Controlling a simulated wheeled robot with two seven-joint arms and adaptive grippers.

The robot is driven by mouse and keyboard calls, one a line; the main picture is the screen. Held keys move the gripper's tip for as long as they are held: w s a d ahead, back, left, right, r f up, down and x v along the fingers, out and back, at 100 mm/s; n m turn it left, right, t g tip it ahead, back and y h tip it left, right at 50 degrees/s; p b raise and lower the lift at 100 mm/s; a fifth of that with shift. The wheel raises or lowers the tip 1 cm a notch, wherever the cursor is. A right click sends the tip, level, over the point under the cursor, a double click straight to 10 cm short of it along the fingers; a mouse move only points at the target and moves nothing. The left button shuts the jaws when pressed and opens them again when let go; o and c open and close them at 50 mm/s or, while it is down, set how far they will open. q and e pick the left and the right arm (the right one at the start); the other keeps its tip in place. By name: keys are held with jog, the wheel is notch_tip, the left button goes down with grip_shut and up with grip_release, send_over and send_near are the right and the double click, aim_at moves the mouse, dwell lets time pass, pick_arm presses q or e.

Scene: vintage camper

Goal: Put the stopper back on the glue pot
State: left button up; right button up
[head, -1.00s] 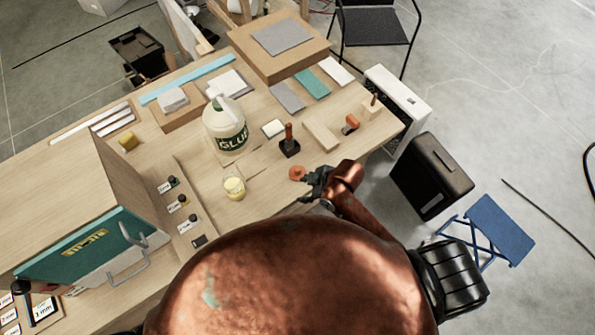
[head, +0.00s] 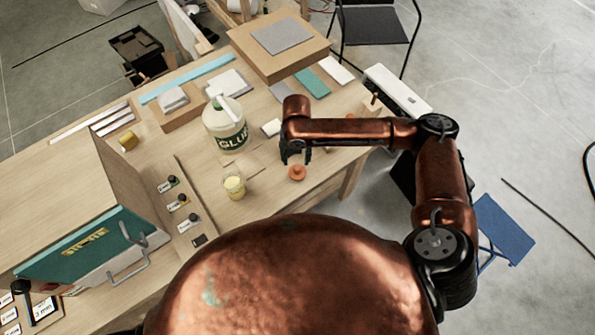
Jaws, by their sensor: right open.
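An orange, round stopper (head: 297,173) lies on the wooden table. The open glass glue pot (head: 234,187) with yellow contents stands to its left, apart from it. My right gripper (head: 296,159) is open and empty, fingers pointing down, just behind the stopper in the head view. Whether it touches the stopper I cannot tell. My left gripper is out of view.
A large white glue jug (head: 226,128) with a green label stands behind the pot. A white block (head: 271,127) lies near my right arm. My arm hides part of the table's right side. Small labelled pieces (head: 176,204) lie left of the pot.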

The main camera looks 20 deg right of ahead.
aim_at(297, 167)
jog(key=shift+w+d+r, duration=0.1)
jog(key=shift+w+d, duration=0.05)
jog(key=shift+d, duration=0.1)
jog(key=shift+f, duration=1.3)
jog(key=shift+f, duration=0.1)
jog(key=shift+f+p, duration=0.35)
jog(key=shift+f, duration=0.05)
notch_tip(297, 167, down, 4)
jog(key=shift+f+p, duration=0.1)
jog(key=shift+p, duration=0.25)
jog(key=shift+c, duration=0.5)
